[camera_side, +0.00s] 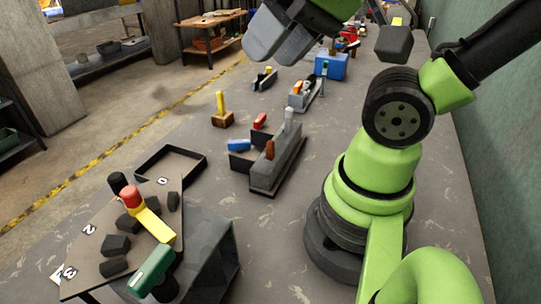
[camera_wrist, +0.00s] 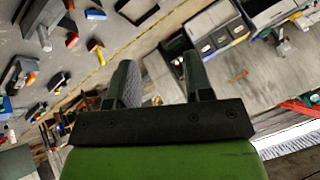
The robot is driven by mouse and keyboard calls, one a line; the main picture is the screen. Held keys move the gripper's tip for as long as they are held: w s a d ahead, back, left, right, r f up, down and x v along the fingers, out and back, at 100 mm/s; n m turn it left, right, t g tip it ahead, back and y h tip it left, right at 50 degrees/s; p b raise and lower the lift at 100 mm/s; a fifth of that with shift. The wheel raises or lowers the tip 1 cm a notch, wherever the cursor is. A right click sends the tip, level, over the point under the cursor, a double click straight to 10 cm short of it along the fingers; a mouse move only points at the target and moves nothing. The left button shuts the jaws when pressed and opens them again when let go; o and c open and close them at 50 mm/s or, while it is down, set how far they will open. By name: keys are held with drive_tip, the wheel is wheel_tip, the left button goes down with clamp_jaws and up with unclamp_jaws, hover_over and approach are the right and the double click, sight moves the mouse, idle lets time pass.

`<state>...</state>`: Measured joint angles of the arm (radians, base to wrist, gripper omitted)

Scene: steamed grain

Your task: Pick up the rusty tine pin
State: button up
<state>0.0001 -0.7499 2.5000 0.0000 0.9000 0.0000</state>
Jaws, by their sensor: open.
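A rusty brown-orange pin (camera_side: 270,150) stands upright in the long dark grey block (camera_side: 277,172) near the middle of the side view. A taller light grey pin (camera_side: 288,119) stands behind it in the same block. I take the brown one for the rusty tine pin. I cannot surely pick it out in the wrist view. My gripper (camera_wrist: 160,68) is open, with its two dark fingers spread and nothing between them. In the side view my arm's end is high at the top edge, partly cut off, well above the table and apart from the pin.
A red piece (camera_side: 260,121) and a blue piece (camera_side: 239,145) lie left of the block. A yellow peg (camera_side: 220,102) stands on a wooden base. An empty black tray (camera_side: 201,157) and a numbered board (camera_side: 101,265) with dark lumps are front left. A green wall bounds the right.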

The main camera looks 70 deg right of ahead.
drive_tip(key=m+g+h, duration=0.2)
drive_tip(key=m+g, duration=0.5)
drive_tip(key=m, duration=2.4)
approach(270, 141)
drive_tip(key=shift+a+f, duration=0.35)
drive_tip(key=shift+d+f+m, duration=0.1)
drive_tip(key=shift+f+m, duration=0.2)
drive_tip(key=shift+m, duration=0.1)
drive_tip(key=f, duration=0.9)
drive_tip(key=shift+d+f, duration=0.2)
drive_tip(key=shift+f, duration=0.15)
